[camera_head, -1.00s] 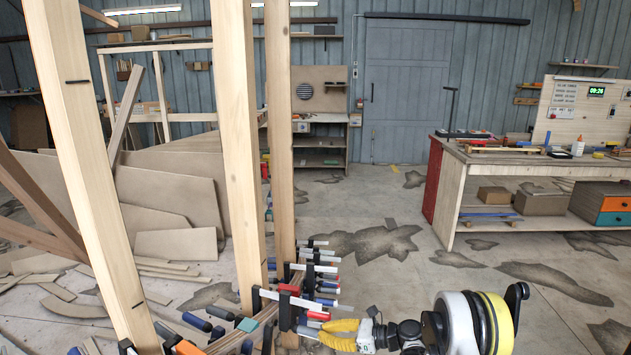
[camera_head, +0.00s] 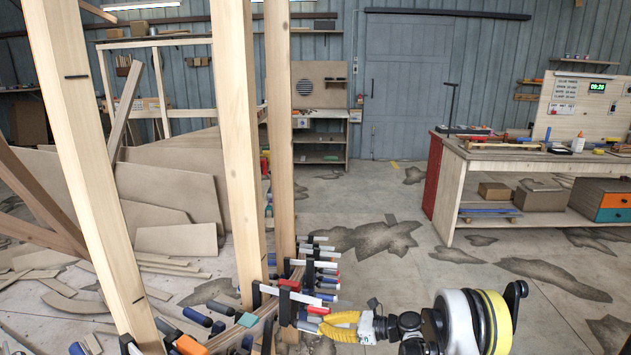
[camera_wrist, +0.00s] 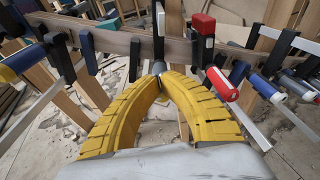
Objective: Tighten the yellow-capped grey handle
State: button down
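My gripper (camera_head: 326,326) has two curved yellow fingers and is at the row of clamps at the lower middle of the head view. In the wrist view its fingertips (camera_wrist: 160,72) come close together around a small dark grey piece, which looks like the grey handle (camera_wrist: 157,67). In the head view a grey handle (camera_head: 306,326) lies at the fingertips. Its yellow cap cannot be told apart from the yellow fingers. The gripper looks shut on this handle, though the contact itself is mostly hidden.
Other clamps crowd both sides in the wrist view: a red-capped one (camera_wrist: 222,85), a blue handle with a yellow end (camera_wrist: 22,62) and a blue one (camera_wrist: 266,88). They hold the curved wooden strip (camera_wrist: 120,42). Upright wooden posts (camera_head: 280,130) stand behind. Floor (camera_head: 400,280) to the right is clear.

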jog(key=shift+w+d, duration=0.15)
jog(key=shift+w, duration=0.2)
jog(key=shift+w+f, duration=0.1)
dwell(0.3)
jog(key=shift+w, duration=0.1)
jog(key=f+v, duration=0.1)
jog(key=v, duration=0.5)
jog(key=shift+r, duration=0.2)
jog(key=shift+d, duration=0.15)
